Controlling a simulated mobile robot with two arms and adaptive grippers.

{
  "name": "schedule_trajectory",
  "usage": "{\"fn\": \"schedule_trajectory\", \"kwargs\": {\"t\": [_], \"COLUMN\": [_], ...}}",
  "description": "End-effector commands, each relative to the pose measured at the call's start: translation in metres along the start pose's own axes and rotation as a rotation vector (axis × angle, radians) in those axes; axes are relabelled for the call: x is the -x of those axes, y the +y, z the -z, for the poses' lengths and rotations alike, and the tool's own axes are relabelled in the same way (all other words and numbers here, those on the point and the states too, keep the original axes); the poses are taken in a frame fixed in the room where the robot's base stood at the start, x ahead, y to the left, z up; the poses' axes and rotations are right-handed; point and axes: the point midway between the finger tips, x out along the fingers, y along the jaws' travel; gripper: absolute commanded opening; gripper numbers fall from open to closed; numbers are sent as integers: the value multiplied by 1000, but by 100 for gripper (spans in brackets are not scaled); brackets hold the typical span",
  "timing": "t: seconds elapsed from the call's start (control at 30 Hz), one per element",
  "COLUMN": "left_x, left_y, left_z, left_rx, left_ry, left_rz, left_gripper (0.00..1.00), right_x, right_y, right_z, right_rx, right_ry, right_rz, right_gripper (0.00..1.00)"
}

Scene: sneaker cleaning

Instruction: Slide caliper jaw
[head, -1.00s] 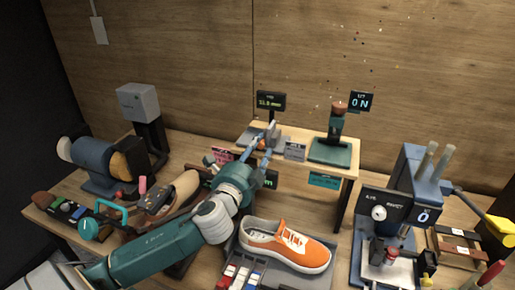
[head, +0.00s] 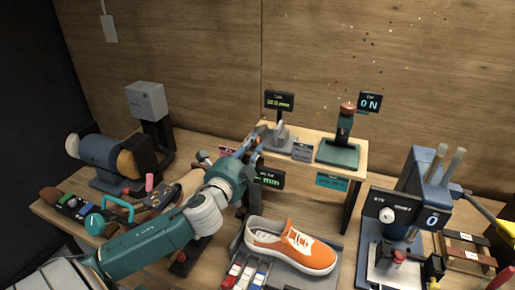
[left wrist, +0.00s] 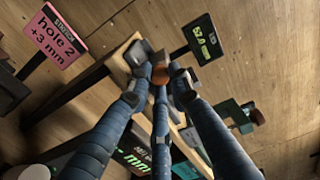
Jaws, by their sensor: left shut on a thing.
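The caliper (head: 281,137) is a grey gauge on the raised wooden stand, under a small black display (head: 279,101). In the left wrist view, the display (left wrist: 202,39) seems to read 52.0 mm. My left gripper (head: 258,132) is at the caliper's left end. In the left wrist view, its blue fingers (left wrist: 160,84) close around a small orange-brown knob (left wrist: 160,74), which I take to be the caliper's sliding jaw handle. Grey caliper parts show beside the fingertips, which partly hide the jaw. My right gripper is not in view.
A teal gauge (head: 338,152) stands right of the caliper on the stand (head: 350,170). An orange sneaker (head: 290,246) lies in front. A press-like machine (head: 402,225) is at the right and a grinder (head: 100,155) at the left. A pink sign (left wrist: 53,36) is nearby.

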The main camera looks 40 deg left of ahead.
Motion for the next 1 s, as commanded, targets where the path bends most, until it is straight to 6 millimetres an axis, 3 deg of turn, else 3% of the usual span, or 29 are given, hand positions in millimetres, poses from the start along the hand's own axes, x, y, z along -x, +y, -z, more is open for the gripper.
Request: {"fn": "schedule_trajectory", "kwargs": {"t": [0.1,0.13,0.2,0.23,0.53,0.67,1.0], "left_x": [0,0,0,0,1,12,77], "left_y": [2,2,2,2,1,2,3], "left_z": [1,1,1,1,1,1,0], "left_rx": [2,2,2,2,2,2,4], "left_ry": [1,1,1,1,1,1,0], "left_rz": [-5,-5,-4,-4,-2,-4,-7], "left_gripper": [0,23,37,39,39,39,39], "right_x": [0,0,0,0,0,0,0], "right_y": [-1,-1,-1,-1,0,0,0], "right_z": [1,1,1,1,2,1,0], "right_rx": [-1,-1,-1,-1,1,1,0], "right_ry": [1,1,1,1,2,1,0], "right_rz": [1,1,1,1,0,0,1], "right_gripper": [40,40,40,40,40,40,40]}}
